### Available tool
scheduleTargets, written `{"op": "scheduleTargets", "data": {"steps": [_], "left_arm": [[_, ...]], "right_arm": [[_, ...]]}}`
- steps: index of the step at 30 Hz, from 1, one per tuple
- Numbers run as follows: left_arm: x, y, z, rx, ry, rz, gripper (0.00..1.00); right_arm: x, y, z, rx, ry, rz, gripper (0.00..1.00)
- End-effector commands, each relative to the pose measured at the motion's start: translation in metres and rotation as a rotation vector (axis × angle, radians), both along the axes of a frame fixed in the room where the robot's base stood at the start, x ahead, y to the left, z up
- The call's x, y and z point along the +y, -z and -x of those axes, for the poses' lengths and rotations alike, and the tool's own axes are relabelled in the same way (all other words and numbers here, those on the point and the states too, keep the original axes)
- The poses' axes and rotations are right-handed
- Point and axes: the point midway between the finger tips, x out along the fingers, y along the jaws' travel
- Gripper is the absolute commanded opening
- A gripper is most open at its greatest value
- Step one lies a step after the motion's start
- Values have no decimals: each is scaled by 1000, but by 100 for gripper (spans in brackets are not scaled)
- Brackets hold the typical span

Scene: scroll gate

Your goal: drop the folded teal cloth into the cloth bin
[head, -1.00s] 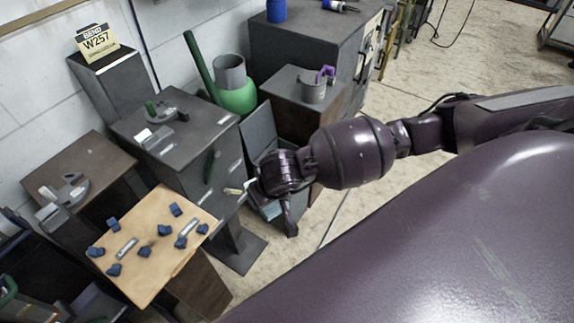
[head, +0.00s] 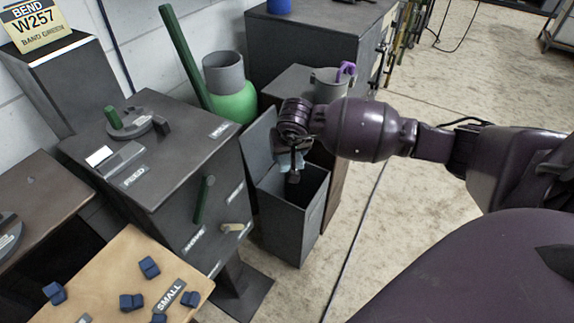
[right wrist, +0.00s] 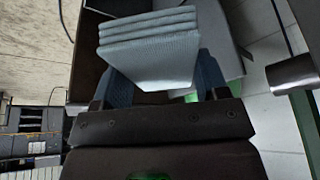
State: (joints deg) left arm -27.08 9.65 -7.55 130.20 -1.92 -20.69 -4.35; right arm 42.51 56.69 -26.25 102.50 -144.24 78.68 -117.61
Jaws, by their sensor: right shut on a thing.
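The folded teal cloth (right wrist: 150,50) fills the middle of the right wrist view, a pale stack of several layers between the two fingers. In the head view a small part of the cloth (head: 288,160) shows below my wrist. My right gripper (head: 291,172) is shut on it and hangs over the opening of a dark grey bin (head: 289,238), which I take for the cloth bin. The bin's lid (head: 258,143) stands open at its back. The bin's floor is dark. My left gripper is not in view.
A grey machine cabinet (head: 165,180) with a green lever stands left of the bin. A wooden board (head: 110,285) with blue blocks lies at the lower left. A green container (head: 235,103) and a grey pot (head: 328,88) stand behind. Floor to the right is clear.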

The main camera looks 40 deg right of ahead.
Motion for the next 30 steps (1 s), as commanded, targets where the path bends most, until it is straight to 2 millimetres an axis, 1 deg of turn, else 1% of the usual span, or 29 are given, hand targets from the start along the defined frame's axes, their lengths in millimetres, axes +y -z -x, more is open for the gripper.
{"op": "scheduleTargets", "data": {"steps": [1,3,6,10,15,20,30], "left_arm": [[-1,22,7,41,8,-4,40],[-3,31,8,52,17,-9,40],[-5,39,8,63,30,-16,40],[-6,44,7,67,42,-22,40],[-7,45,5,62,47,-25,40],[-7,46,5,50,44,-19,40],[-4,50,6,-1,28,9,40]], "right_arm": [[-13,40,-3,33,29,1,45],[-29,56,-12,31,65,1,45],[-48,74,-22,26,108,2,45],[-67,86,-32,15,146,2,45],[-78,89,-38,4,170,1,45],[-78,98,-39,1,173,-1,45],[-78,135,-38,5,171,-1,45]]}}
